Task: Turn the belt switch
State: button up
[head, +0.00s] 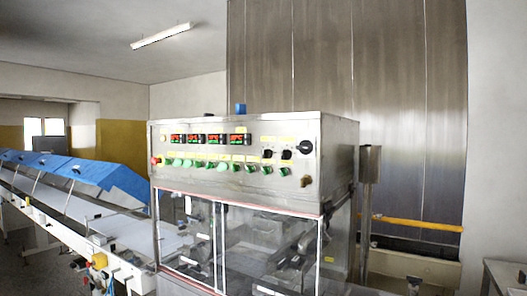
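A steel control panel (215,146) forms the upper front of the enrober machine, straight ahead. It carries red digital displays (214,139) in a row and a row of green buttons (205,165) below them. Black rotary knobs sit at its right end: a large one (305,147), a smaller one (287,155) and another (267,154). A brownish knob (306,181) is at the lower right corner. The labels are too small to read, so I cannot tell which control is the belt switch. My gripper is not in view.
Clear guard panels (245,240) with a red top edge cover the machine's lower front. A conveyor (115,235) with blue covers (85,172) runs off to the left. A steel post (367,205) and a yellow bar (420,224) stand right. A table (505,275) is at the lower right.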

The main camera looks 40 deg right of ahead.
aim_at(222, 166)
jog(key=z, duration=1.3)
